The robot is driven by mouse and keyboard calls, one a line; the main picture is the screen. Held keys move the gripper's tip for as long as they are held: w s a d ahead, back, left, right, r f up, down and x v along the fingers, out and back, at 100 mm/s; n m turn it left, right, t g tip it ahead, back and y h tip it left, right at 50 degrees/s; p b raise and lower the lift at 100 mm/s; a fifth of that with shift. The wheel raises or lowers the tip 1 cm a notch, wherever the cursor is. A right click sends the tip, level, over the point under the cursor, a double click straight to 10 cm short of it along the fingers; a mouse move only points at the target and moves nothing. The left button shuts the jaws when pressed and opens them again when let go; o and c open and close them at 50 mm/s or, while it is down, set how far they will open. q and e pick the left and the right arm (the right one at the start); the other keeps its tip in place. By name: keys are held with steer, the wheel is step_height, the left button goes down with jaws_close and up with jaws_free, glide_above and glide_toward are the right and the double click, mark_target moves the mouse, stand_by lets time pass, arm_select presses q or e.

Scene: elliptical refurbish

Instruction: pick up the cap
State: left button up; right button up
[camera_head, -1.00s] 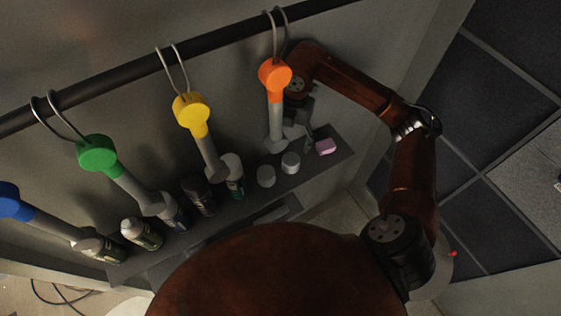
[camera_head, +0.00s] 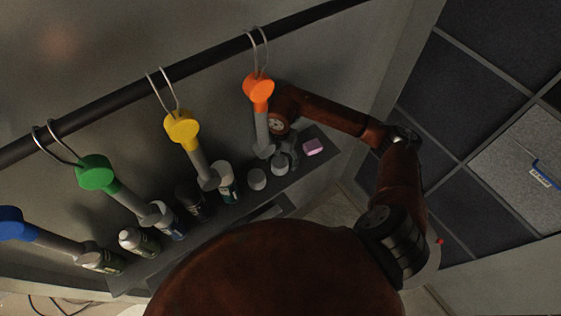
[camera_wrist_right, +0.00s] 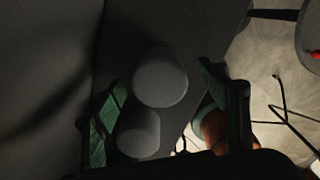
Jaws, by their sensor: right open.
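Two small grey round caps stand on the dark shelf (camera_head: 300,172), one on the left (camera_head: 257,179) and one on the right (camera_head: 280,168). My right gripper (camera_head: 286,157) is low over the shelf, right at the right cap and partly covering it. In the right wrist view both grey round tops, one farther (camera_wrist_right: 160,77) and one nearer (camera_wrist_right: 138,133), show between the spread green-padded fingers. The gripper is open and holds nothing; whether a finger touches a cap I cannot tell. My left gripper is not in view.
A pink block (camera_head: 313,146) lies right of the caps. An orange-headed tool (camera_head: 258,88) hangs close to my gripper. Yellow (camera_head: 182,128), green (camera_head: 95,172) and blue (camera_head: 12,222) ones hang farther left from a rod (camera_head: 205,62). Several bottles (camera_head: 138,241) stand along the shelf's left part.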

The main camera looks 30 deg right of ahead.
steer(key=shift+f, duration=0.15)
steer(key=c, duration=0.8)
